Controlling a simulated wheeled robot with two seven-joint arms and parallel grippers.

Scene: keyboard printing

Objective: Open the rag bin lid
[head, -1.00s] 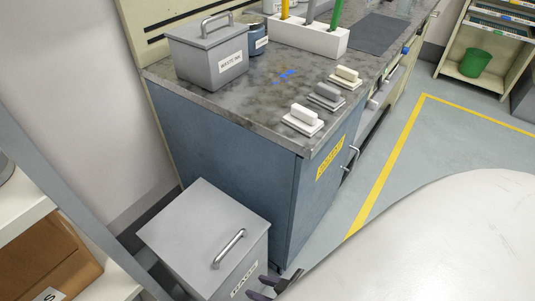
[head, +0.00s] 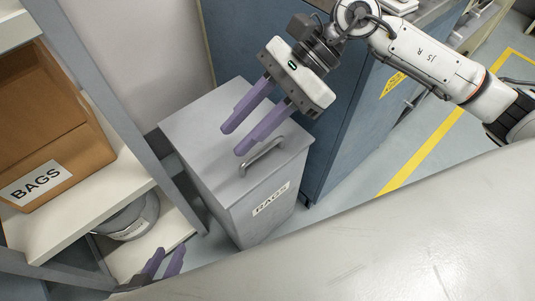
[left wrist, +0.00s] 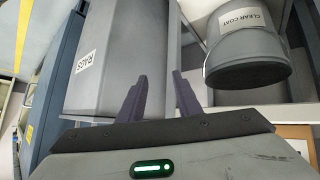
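The grey rag bin (head: 222,205) stands on the floor, its label facing front. Its lid (head: 205,122) lies flat and shut, with a metal handle (head: 264,157) near the front edge. My right gripper (head: 235,141) is over the lid from the upper right. Its purple fingers are apart and empty, with their tips just behind and left of the handle. My left gripper (head: 165,262) is low in front of the shelf, left of the bin. In the left wrist view its fingers (left wrist: 160,76) are apart and empty, with the bin (left wrist: 115,60) beyond them at left.
A blue cabinet (head: 262,45) stands behind and right of the bin. At left is a shelf unit (head: 75,215) with a cardboard box (head: 50,130) and a grey bucket (head: 130,220). The bucket, labelled clear coat, also shows in the left wrist view (left wrist: 245,45).

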